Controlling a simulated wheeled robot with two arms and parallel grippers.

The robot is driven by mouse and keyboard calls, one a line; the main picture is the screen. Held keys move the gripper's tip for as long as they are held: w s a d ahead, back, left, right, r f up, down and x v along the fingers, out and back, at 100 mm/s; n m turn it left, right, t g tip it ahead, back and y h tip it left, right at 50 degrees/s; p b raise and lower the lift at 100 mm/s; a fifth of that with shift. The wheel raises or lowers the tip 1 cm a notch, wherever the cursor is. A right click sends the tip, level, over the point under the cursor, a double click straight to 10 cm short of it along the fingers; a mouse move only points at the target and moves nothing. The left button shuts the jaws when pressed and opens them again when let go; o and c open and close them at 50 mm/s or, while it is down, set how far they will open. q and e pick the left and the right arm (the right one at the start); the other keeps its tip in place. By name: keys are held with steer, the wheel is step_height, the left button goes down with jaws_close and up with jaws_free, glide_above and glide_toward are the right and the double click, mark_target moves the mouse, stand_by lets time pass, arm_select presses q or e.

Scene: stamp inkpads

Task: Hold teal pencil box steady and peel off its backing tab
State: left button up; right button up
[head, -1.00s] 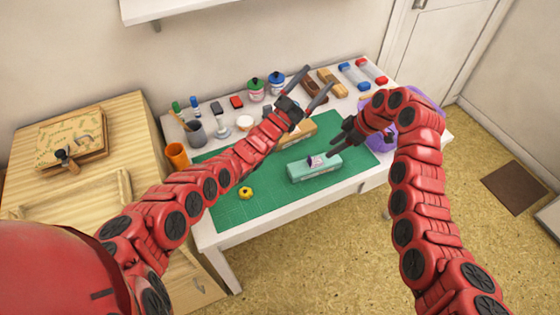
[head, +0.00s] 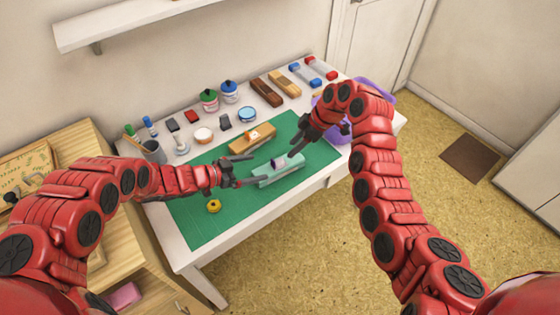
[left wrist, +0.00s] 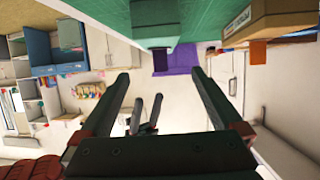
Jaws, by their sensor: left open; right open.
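The teal pencil box (head: 285,176) lies on the green cutting mat (head: 215,225), with a small purple-and-white tab (head: 280,162) on its upper side. My left gripper (head: 247,170) is open at the box's left end, and nothing is seen held. In the left wrist view, turned upside down, the teal box (left wrist: 155,24) is at the top, beyond the open left fingers (left wrist: 168,85). My right gripper (head: 296,145) is open and empty, just above and behind the box's right end. I cannot tell whether the left fingertips touch the box.
Jars, stamps and inkpads line the table's back. A purple bin (head: 337,132) is at the right. The mat's front left is mostly clear.

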mark_target(287, 160)
arm_select(q)
steer(key=x, duration=1.4)
steer(key=shift+w+d, duration=0.1)
steer(key=shift+d, duration=0.05)
steer(key=c, duration=1.4)
steer(key=o, duration=1.4)
steer(key=shift+r, duration=0.1)
steer(key=shift+s+a+r, duration=0.2)
steer(key=shift+a+r, duration=0.1)
steer(key=shift+a, duration=0.3)
steer(key=v, duration=1)
steer(key=shift+s+a, duration=0.25)
